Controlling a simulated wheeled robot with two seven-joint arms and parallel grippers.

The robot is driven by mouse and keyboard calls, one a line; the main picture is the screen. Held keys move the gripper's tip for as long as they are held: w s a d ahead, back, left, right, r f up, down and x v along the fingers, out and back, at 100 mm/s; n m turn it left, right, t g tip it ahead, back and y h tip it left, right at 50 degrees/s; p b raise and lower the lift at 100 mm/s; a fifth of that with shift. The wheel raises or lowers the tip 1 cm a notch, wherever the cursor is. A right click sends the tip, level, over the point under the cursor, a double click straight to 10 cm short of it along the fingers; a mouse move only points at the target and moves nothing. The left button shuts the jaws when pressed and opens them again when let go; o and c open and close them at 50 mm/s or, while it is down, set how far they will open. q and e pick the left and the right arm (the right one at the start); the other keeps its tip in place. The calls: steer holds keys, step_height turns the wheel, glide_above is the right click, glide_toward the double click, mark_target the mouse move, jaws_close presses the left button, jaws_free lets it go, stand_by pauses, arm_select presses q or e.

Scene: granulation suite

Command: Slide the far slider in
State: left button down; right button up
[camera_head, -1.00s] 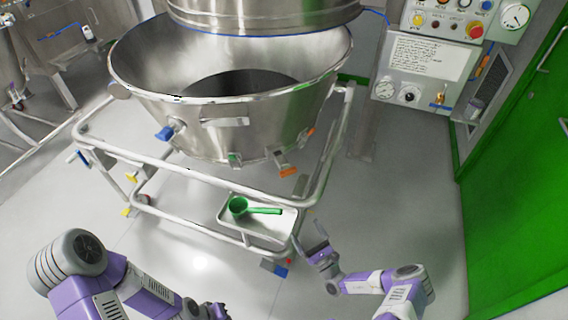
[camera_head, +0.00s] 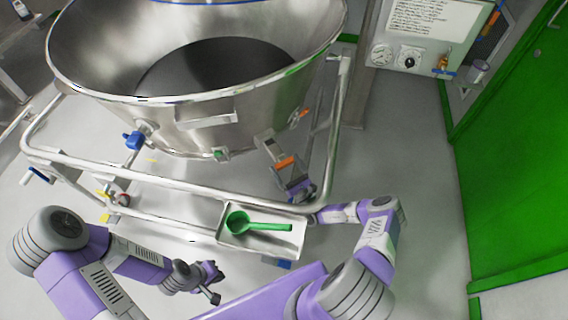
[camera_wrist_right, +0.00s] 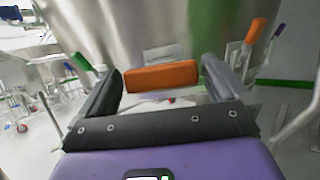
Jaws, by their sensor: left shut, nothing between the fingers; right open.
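A steel bowl (camera_head: 200,125) on a wheeled frame carries slider parts with orange ends on its lower right side. One orange end (camera_head: 286,161) faces the front, and another orange end (camera_head: 300,114) sits further right and back. I cannot tell for sure which is the far slider. My right gripper (camera_head: 293,176) is open just below and in front of the front one. In the right wrist view, an orange block (camera_wrist_right: 161,75) shows between the open fingers, with no clear contact. My left gripper (camera_head: 211,287) is shut and empty, low in front of the frame.
A tray (camera_head: 261,250) on the frame holds a green scoop (camera_head: 250,223), just left of my right forearm. The frame's rail (camera_head: 120,172) runs in front of the bowl. A control panel (camera_head: 410,55) and a green door (camera_head: 500,150) stand to the right.

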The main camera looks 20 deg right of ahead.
steer(key=shift+x, duration=0.8)
steer(key=c, duration=1.2)
steer(key=w, duration=0.5)
steer(key=w+a, duration=0.1)
steer(key=w, duration=0.1)
steer(key=shift+w+r, duration=0.1)
steer(key=shift+w, duration=0.15)
